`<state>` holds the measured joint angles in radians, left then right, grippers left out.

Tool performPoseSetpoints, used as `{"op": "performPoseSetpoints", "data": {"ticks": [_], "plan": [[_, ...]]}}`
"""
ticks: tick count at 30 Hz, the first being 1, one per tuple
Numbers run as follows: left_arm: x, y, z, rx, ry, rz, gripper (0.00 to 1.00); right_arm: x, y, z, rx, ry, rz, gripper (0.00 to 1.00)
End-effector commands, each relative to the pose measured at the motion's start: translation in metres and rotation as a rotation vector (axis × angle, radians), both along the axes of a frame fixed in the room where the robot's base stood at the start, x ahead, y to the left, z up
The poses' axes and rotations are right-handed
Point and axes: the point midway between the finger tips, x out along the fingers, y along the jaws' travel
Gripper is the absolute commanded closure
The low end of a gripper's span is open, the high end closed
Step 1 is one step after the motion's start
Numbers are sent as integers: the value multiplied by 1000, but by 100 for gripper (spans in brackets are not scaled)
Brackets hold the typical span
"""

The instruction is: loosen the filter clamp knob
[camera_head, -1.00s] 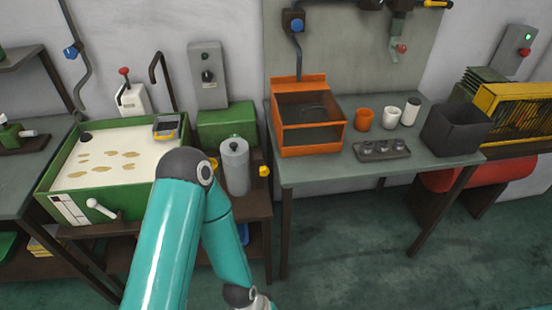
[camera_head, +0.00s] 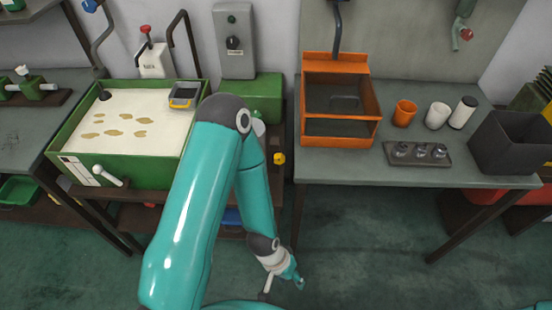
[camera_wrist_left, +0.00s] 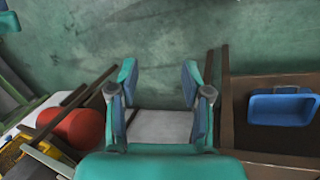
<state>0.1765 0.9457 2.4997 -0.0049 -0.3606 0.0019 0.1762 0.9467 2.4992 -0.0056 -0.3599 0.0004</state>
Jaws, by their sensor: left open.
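A yellow knob (camera_head: 279,158) sticks out at the right side of the green machine's bench in the head view. I take it for the filter clamp knob, but cannot be sure. The grey canister beside it is mostly hidden behind my left arm. My left gripper (camera_head: 291,277) hangs low over the floor, below and apart from the knob. In the left wrist view its two fingers (camera_wrist_left: 158,78) are spread apart with nothing held between them. The knob is not recognisable in that view. My right gripper is not in view.
A green tray machine (camera_head: 140,130) stands at left. An orange open box (camera_head: 375,92), an orange cup (camera_head: 404,112) and a dark bin (camera_head: 510,145) stand on the right table. The left wrist view shows a blue tray (camera_wrist_left: 283,108) and a red cylinder (camera_wrist_left: 75,128). Floor between is clear.

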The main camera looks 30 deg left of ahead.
Motion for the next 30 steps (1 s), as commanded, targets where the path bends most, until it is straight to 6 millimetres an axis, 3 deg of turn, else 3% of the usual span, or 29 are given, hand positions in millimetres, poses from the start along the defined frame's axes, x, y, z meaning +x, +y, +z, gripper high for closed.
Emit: {"op": "performPoseSetpoints", "data": {"ticks": [1, 4, 8, 14, 18, 21, 26, 30], "plan": [[2, 0, -2, 2, -6, 8, 38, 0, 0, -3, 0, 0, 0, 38], [14, 3, -9, 13, -33, 50, 35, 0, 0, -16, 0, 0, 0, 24], [45, -3, -23, 32, -111, 182, 35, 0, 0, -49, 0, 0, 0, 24], [119, 16, -33, 20, -328, 538, 35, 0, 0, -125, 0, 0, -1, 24], [163, 32, -21, -59, -505, 824, 35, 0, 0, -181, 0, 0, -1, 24], [184, 45, -7, -153, -626, 1023, 35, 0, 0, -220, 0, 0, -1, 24], [199, 69, 18, -364, -802, 1324, 35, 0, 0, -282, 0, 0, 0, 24], [192, 91, 37, -601, -926, 1565, 35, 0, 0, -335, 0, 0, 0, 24]]}}
